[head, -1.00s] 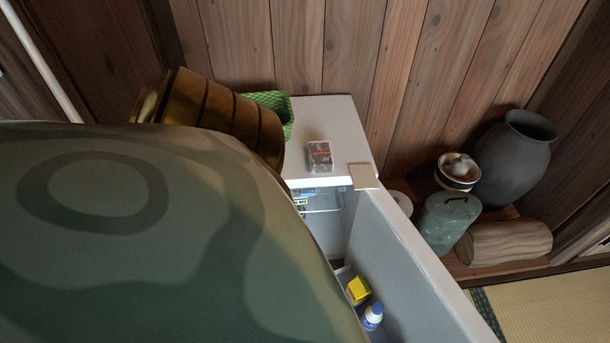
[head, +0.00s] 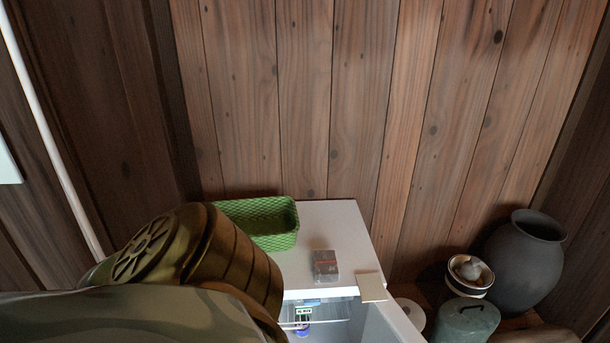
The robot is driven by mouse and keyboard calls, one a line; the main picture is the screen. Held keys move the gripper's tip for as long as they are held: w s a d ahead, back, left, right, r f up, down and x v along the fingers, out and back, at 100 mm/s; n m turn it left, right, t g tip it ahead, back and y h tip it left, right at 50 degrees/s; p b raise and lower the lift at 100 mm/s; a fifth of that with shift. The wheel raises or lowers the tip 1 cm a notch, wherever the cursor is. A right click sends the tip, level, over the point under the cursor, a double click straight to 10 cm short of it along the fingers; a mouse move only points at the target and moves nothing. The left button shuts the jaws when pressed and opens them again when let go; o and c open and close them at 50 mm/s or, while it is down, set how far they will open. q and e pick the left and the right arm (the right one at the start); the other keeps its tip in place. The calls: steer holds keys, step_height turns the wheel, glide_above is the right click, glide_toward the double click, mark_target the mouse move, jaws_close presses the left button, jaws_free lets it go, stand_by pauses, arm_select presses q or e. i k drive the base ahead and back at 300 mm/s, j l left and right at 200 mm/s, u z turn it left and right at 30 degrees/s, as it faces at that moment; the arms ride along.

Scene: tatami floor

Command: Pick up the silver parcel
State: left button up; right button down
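A small silver-grey parcel (head: 326,265) with a reddish band lies on the white top of an open fridge-like cabinet (head: 345,222), close to its front edge. It is fully visible and nothing touches it. Neither of my grippers is in view. My large camouflage and bronze arm parts fill the lower left and hide the left part of the cabinet.
A green basket (head: 268,238) stands behind and left of the parcel. A beige square piece (head: 371,287) is at the cabinet's front right corner. A dark vase (head: 524,262), a lidded jar (head: 468,275) and a green canister (head: 465,322) stand at the right. A plank wall (head: 300,100) closes the back.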

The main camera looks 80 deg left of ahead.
mark_target(326, 266)
steer(key=u, duration=1.9)
